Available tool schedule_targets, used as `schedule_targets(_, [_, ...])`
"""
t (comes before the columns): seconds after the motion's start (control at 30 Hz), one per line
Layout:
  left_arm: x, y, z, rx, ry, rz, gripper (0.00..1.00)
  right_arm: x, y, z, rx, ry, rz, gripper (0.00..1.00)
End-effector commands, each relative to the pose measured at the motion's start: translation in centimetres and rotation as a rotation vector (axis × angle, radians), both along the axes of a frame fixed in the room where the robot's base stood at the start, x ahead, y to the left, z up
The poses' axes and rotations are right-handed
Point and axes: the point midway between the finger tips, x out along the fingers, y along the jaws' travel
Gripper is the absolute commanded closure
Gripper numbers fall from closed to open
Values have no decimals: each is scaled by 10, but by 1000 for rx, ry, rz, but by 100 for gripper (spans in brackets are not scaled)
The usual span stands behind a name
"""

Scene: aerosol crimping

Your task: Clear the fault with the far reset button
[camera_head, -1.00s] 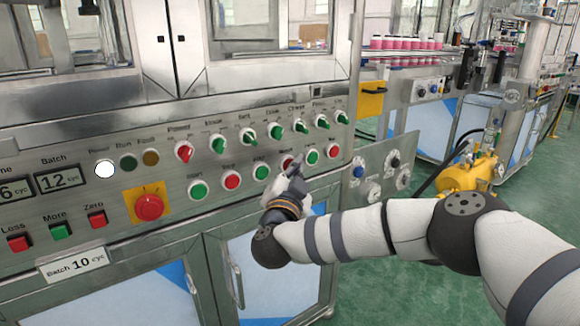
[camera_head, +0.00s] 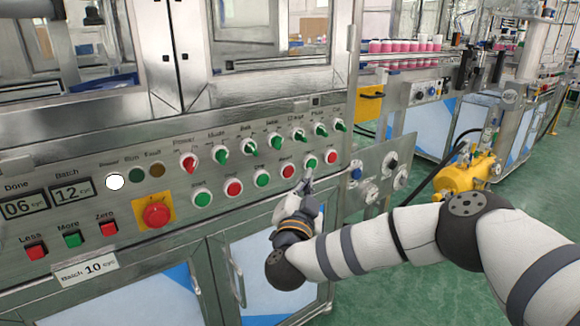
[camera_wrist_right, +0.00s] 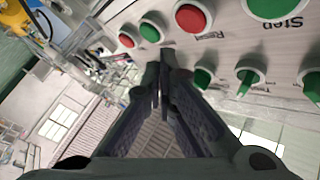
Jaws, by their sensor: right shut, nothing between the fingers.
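The control panel has a lower row of round buttons. A red button labelled Reset (camera_head: 288,171) has a green button (camera_head: 310,162) and a far red button (camera_head: 331,158) to its right; the last two labels are too small to read. My right gripper (camera_head: 308,178) is shut and empty, just below the green button in the head view. In the right wrist view, its fingertips (camera_wrist_right: 162,52) are near the green button (camera_wrist_right: 150,33), between the far red button (camera_wrist_right: 128,39) and Reset (camera_wrist_right: 190,17). Contact cannot be told. The Fault lamp (camera_head: 157,171) looks dull amber. My left gripper is not in view.
A row of selector switches (camera_head: 248,146) runs above the buttons. A red emergency stop (camera_head: 156,214) on a yellow plate sits to the left. A side panel with knobs (camera_head: 390,160) stands right of the far red button.

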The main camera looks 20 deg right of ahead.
Motion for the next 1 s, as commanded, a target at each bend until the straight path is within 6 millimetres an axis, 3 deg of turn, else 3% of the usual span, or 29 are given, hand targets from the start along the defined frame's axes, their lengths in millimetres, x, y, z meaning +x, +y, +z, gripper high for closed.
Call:
schedule_targets(0.03, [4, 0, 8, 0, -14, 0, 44, -4, -2, 7, -1, -3, 1, 100])
schedule_targets(0.3, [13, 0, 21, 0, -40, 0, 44, -24, -9, 3, 0, -2, 0, 100])
schedule_targets(0.77, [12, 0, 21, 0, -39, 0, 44, -26, -7, -2, -1, 6, 7, 100])
schedule_targets(0.87, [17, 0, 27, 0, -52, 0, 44, -37, 19, -22, -11, 83, 111, 100])
schedule_targets(0.97, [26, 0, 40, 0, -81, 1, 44, -76, 69, -72, -33, 274, 327, 100])
schedule_targets(1.0, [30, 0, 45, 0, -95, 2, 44, -101, 86, -97, -44, 375, 418, 100])
